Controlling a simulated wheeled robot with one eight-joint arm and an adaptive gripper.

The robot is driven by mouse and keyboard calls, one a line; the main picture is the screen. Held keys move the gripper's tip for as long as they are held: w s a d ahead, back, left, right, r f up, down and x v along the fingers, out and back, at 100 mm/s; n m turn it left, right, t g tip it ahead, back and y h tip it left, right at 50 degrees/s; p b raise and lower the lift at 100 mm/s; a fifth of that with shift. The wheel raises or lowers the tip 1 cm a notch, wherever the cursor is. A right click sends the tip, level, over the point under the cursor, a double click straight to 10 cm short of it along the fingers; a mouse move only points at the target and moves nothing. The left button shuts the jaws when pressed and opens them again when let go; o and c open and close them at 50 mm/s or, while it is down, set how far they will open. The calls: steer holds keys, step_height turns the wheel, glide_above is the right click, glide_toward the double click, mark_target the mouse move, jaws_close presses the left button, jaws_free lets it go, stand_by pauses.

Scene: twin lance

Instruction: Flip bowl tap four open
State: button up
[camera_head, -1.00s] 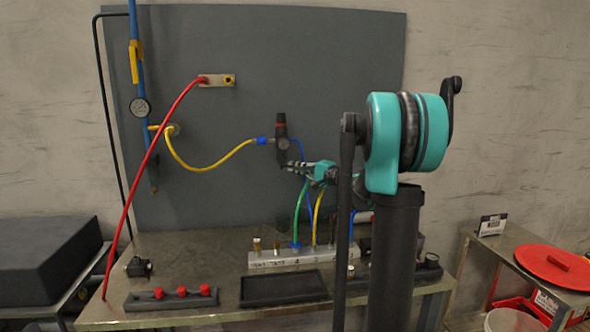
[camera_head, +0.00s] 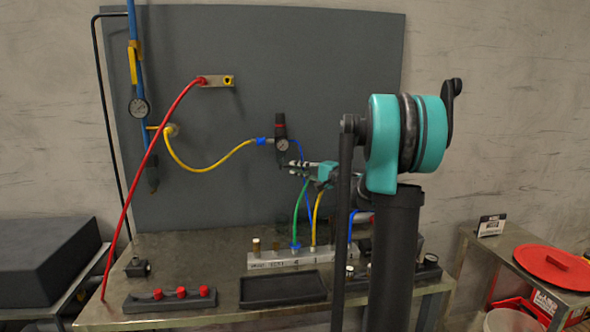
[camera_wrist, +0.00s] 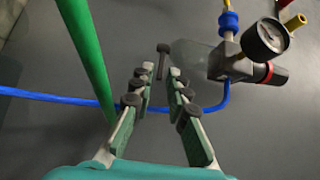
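The regulator unit (camera_head: 281,138) hangs in front of the grey panel, with a round gauge and a yellow hose joined by a blue fitting. In the wrist view its gauge (camera_wrist: 264,40) and translucent bowl (camera_wrist: 200,57) show at upper right. A small dark lever-like piece (camera_wrist: 162,61) lies at the bowl's end, just beyond my fingertips. It looks like the bowl tap, but no number is readable on it. My gripper (camera_head: 292,166) is just below the regulator. In the wrist view my gripper (camera_wrist: 158,82) is open, with nothing between its fingers.
A green hose (camera_wrist: 88,60) passes close left of my fingers, and a blue hose (camera_wrist: 50,97) runs behind them. A numbered manifold (camera_head: 292,259) with upright hoses stands on the bench below. A black tray (camera_head: 283,290) and a red-knobbed block (camera_head: 170,299) sit in front.

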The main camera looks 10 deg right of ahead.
steer(key=v, duration=1)
steer(key=shift+s+d, duration=0.25)
